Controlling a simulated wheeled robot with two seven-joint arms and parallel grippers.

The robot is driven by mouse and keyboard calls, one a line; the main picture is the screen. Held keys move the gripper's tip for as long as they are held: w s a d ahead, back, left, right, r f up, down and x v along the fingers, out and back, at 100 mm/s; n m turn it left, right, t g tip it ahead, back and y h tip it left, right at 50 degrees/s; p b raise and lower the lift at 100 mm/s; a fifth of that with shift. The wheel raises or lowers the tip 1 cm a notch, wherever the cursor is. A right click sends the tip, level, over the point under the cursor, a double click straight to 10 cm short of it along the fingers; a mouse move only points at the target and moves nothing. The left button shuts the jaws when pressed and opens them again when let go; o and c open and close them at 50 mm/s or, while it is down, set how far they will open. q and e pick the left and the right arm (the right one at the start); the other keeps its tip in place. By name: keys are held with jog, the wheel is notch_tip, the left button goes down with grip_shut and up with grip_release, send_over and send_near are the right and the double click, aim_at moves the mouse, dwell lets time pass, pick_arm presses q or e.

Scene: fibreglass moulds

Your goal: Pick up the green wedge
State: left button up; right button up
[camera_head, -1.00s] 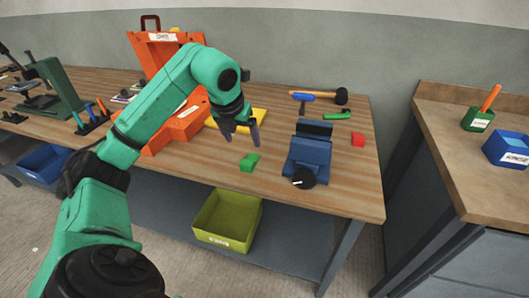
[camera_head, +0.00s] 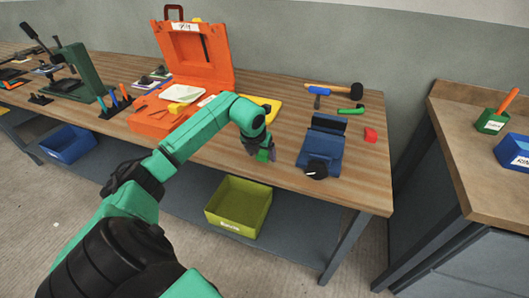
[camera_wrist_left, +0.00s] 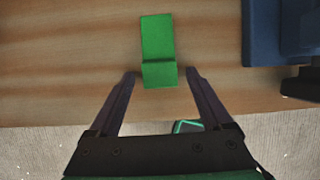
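The green wedge (camera_head: 264,156) lies on the wooden bench near its front edge, partly hidden by my gripper. In the left wrist view the wedge (camera_wrist_left: 158,45) lies lengthwise, a flat part with a step at its near end. My left gripper (camera_head: 260,154) is at the wedge, pointing down. In the left wrist view its two fingers (camera_wrist_left: 160,74) are spread wide, with the wedge's near end between the tips in the picture and a gap on each side. How high the tips are above the bench is unclear. My right gripper is in neither view.
A blue vise-like tool (camera_head: 322,148) stands close to the right, with a red block (camera_head: 370,135), a green-handled tool (camera_head: 351,110) and a mallet (camera_head: 335,90) beyond. An open orange case (camera_head: 195,60) stands behind left. A yellow-green bin (camera_head: 238,207) sits below the bench.

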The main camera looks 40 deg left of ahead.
pick_arm(q)
grip_shut()
notch_tip(320, 180, up, 20)
